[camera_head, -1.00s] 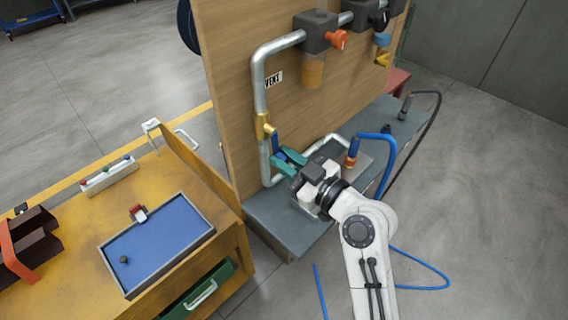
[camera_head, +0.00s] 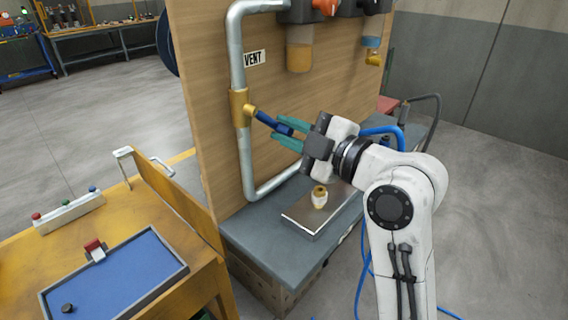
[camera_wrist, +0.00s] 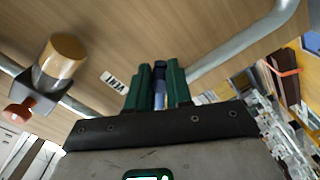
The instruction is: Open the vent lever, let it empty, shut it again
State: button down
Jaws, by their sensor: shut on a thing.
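The vent lever (camera_head: 266,119) has a blue handle. It juts out rightward and slightly down from a brass valve (camera_head: 240,107) on the grey pipe (camera_head: 246,160), below the VENT label (camera_head: 254,58). My gripper (camera_head: 283,134) has its green fingers closed on the outer part of the handle. In the wrist view the fingers (camera_wrist: 158,78) have the dark blue handle (camera_wrist: 159,90) between them. The valve is not clearly visible there.
Right of the pipe, a filter bowl (camera_head: 300,55) with amber content hangs below an orange knob (camera_head: 326,6). A yellow bench (camera_head: 110,200) stands left.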

jog(key=shift+w+d+r+n+b, duration=0.15)
jog(key=shift+r+n+b, duration=0.5)
jog(key=shift+n+b, duration=0.75)
jog(key=shift+w+d+r+n+b, duration=0.15)
jog(key=shift+r+n+b, duration=0.5)
jog(key=shift+n+b, duration=0.75)
jog(key=shift+w+r+n+b, duration=0.25)
jog(key=shift+r+n+b, duration=0.4)
jog(key=shift+n+b, duration=0.7)
jog(key=shift+r, duration=0.1)
jog(key=c, duration=1.3)
grip_release()
jog(key=shift+o, duration=1.2)
jog(key=shift+d+r, duration=0.1)
jog(key=shift+r, duration=0.05)
jog(key=shift+d, duration=0.1)
jog(key=v, duration=1)
jog(key=shift+s+d+p, duration=0.2)
jog(key=shift+s+p, duration=0.05)
jog(key=shift+p, duration=0.05)
